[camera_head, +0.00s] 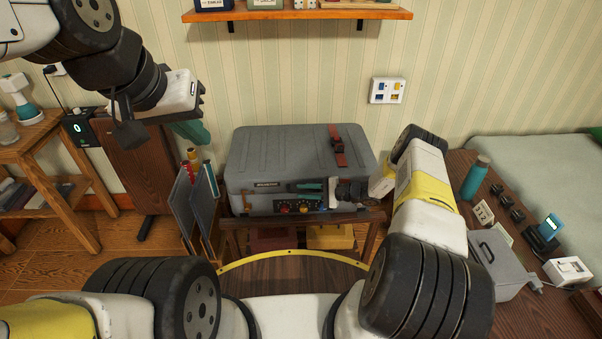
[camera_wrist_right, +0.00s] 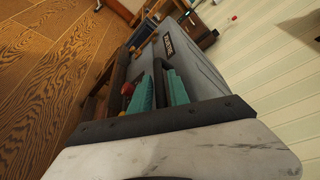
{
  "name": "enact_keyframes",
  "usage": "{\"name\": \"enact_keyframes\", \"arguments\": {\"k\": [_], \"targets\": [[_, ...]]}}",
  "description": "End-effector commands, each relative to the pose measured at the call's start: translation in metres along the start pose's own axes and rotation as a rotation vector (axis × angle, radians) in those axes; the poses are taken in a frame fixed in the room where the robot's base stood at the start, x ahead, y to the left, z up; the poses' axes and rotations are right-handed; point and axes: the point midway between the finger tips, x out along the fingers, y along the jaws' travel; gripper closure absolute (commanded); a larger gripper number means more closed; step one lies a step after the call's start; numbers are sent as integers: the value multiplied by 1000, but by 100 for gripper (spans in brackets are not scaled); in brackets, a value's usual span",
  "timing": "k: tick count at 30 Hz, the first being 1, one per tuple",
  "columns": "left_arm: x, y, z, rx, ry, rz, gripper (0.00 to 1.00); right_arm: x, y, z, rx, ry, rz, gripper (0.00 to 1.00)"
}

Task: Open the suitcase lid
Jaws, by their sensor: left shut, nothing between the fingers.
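The grey suitcase (camera_head: 293,157) lies flat on a low wooden stand with its lid closed. A red strap (camera_head: 338,147) with a dark buckle crosses the lid's right side. Red and yellow knobs (camera_head: 294,206) show on its front face. My right gripper (camera_head: 314,187) is at the suitcase's front, its teal fingers close together around the dark front handle (camera_head: 298,187). In the right wrist view the fingers (camera_wrist_right: 160,90) stand slightly apart with a dark part between them, beside the suitcase (camera_wrist_right: 187,62). My left gripper (camera_head: 193,131) is shut and empty, above and left of the suitcase.
A rack of upright panels (camera_head: 196,205) stands close left of the suitcase. A wooden shelf (camera_head: 297,14) hangs on the wall above. The desk at right holds a teal bottle (camera_head: 475,177) and a grey box (camera_head: 497,263). Open space lies above the lid.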

Motion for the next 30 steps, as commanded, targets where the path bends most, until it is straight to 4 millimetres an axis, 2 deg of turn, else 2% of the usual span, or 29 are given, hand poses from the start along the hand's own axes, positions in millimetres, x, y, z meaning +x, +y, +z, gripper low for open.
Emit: {"name": "enact_keyframes", "arguments": {"k": [8,9,12,30], "targets": [[0,0,0,0,0,0,100,4,0,0,1,0,1,78],[0,0,0,0,0,0,100,3,0,0,1,0,1,80],[0,0,0,0,0,0,100,3,0,0,1,0,0,100],[0,0,0,0,0,0,100,3,0,0,0,-1,0,100]]}}
